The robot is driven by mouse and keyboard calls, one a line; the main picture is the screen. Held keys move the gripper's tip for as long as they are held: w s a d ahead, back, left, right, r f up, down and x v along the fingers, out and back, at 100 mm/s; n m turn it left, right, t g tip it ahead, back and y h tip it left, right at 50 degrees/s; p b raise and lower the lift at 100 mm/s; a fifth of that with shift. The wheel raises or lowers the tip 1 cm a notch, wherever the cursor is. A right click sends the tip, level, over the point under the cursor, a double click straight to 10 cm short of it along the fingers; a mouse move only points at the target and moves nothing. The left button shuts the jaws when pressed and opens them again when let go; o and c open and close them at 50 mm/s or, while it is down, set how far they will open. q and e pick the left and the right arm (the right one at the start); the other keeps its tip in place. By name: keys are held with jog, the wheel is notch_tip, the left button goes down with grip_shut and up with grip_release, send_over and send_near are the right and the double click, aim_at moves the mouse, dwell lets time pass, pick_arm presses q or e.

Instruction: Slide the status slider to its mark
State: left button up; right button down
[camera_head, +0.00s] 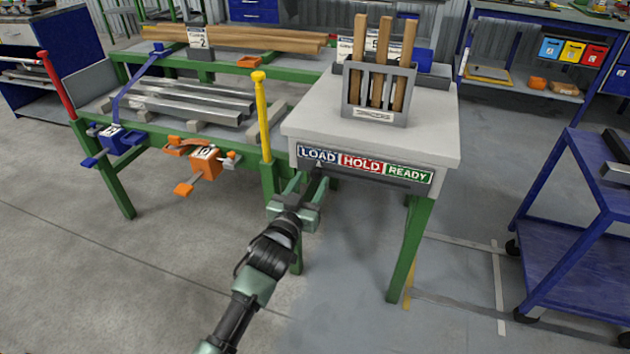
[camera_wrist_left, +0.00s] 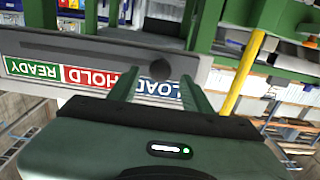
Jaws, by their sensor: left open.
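The status strip (camera_head: 365,165) runs along the table's front edge, with a blue LOAD, a red HOLD and a green READY field. A dark rail (camera_head: 375,180) lies below it. A small pale pointer (camera_head: 318,163) sits at LOAD. In the left wrist view, where the lettering is upside down, the round dark slider knob (camera_wrist_left: 160,69) is near the LOAD end. My left gripper (camera_head: 308,184) is open in front of LOAD. In the left wrist view its fingers (camera_wrist_left: 158,90) stand either side of the knob's line; contact is not clear. My right gripper is out of view.
A grey rack (camera_head: 362,112) with wooden bars stands on the pale tabletop (camera_head: 435,135). A yellow post (camera_head: 262,115) rises left of the table, beside the green rack with metal bars (camera_head: 185,108). A blue cart (camera_head: 575,235) stands right. Floor in front is free.

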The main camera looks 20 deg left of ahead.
aim_at(317, 173)
pick_arm(q)
jog(key=shift+w, duration=1.35)
jog(key=shift+d, duration=0.1)
grip_shut()
jog(key=shift+f, duration=0.1)
